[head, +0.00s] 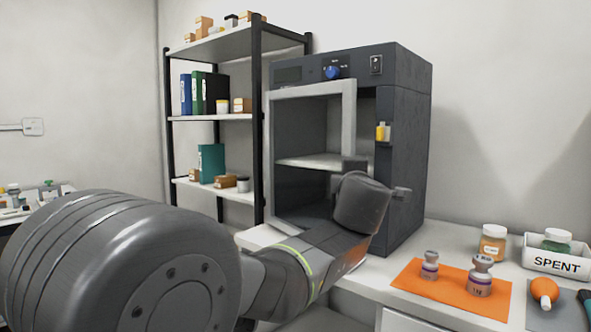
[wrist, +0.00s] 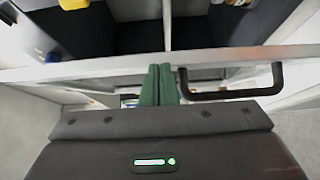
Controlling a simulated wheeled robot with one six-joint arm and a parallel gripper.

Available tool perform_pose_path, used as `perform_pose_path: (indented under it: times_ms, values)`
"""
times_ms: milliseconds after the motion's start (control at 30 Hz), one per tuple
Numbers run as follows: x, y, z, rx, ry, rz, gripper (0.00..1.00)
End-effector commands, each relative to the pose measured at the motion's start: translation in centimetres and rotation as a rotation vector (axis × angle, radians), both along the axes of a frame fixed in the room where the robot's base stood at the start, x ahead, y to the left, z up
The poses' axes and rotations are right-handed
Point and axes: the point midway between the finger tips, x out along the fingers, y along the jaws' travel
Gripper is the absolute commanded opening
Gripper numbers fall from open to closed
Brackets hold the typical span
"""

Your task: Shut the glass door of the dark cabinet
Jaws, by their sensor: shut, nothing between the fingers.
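The dark cabinet (head: 408,120) stands on the white table. Its glass door has a pale frame (head: 349,115) and stands ajar, with a dark gap between the frame and the cabinet's right front edge. In the wrist view the pale door frame (wrist: 110,69) runs across the picture, and the black door handle (wrist: 235,94) is right of my fingers. My gripper (wrist: 160,72) is shut and empty, its green fingertips at the frame; I cannot tell if they touch it. In the head view my wrist hides the lower door and my fingers.
An orange mat (head: 415,285) with two metal weights lies right of the cabinet. A jar (head: 493,243) and a white SPENT bin (head: 556,264) stand beyond it. A shelf rack (head: 257,150) is close on the left. A small yellow item (head: 383,132) is at the cabinet's right front edge.

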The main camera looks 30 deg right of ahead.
Motion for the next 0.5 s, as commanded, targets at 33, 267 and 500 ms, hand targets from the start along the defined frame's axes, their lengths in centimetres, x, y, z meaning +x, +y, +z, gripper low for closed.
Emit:
perform_pose_path:
  times_ms: [33, 267, 500]
  values:
    - [0.1, -1.3, 0.4, 0.004, 0.001, -0.001, 0.00]
    - [0.5, -5.3, 0.3, 0.002, 0.001, 0.000, 0.00]
    - [0.8, -7.3, 0.1, -0.001, -0.001, 0.000, 0.00]
